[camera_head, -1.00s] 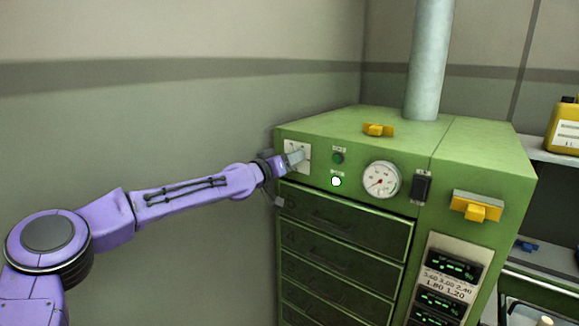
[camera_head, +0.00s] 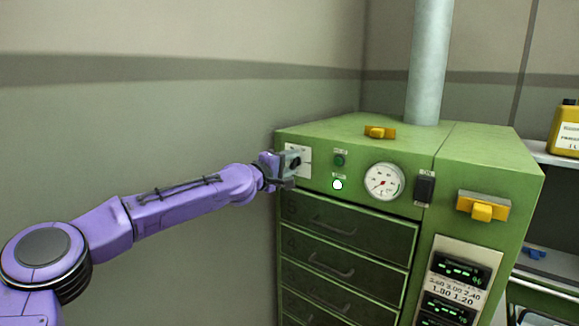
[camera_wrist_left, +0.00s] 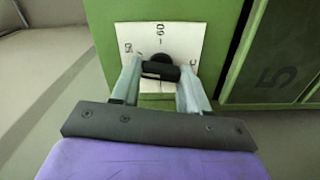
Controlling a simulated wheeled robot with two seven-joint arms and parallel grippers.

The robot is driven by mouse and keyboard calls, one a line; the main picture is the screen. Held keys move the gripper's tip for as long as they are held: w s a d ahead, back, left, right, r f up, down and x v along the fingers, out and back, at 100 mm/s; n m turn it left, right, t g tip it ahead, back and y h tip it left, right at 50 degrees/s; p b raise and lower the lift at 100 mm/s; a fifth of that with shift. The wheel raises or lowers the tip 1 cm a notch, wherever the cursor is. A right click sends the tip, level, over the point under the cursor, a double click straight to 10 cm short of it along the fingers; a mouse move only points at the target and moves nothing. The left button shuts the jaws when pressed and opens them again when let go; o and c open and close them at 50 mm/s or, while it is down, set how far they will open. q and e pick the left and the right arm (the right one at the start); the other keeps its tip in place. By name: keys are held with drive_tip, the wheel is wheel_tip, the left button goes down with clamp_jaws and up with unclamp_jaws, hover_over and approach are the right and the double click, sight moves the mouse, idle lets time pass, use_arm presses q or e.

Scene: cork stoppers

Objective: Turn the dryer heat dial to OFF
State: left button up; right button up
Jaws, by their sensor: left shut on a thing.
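The green dryer (camera_head: 390,150) stands right of the middle in the head view. Its heat dial is a black knob (camera_wrist_left: 160,68) on a white plate with dark markings in the left wrist view. In the head view the white plate (camera_head: 304,160) shows at the dryer's upper left front, and my gripper mostly hides the knob. My left gripper (camera_wrist_left: 160,76) is shut on the knob, one finger at each side of it. In the head view the left gripper (camera_head: 292,165) is at the plate. My right gripper is not in view.
A green button (camera_head: 340,160), a lit white lamp (camera_head: 337,184) and a round gauge (camera_head: 384,181) sit right of the plate. Drawers (camera_head: 345,232) lie below. A yellow handle (camera_head: 482,207) is at right. A grey pipe (camera_head: 428,70) rises from the top.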

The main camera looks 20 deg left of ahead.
use_arm(q)
drive_tip(key=n, duration=0.4)
drive_tip(key=shift+f+n, duration=0.15)
drive_tip(key=shift+n, duration=0.25)
drive_tip(key=n, duration=0.5)
drive_tip(key=shift+f+b, duration=0.1)
drive_tip(key=shift+b, duration=0.25)
drive_tip(key=n, duration=0.5)
drive_tip(key=shift+d+f+n, duration=0.1)
drive_tip(key=shift+n, duration=0.3)
drive_tip(key=shift+n+b, duration=0.45)
drive_tip(key=shift+n, duration=1.75)
drive_tip(key=shift+d, duration=0.1)
drive_tip(key=o, duration=1.1)
drive_tip(key=shift+c, duration=0.2)
drive_tip(key=shift+s, duration=0.1)
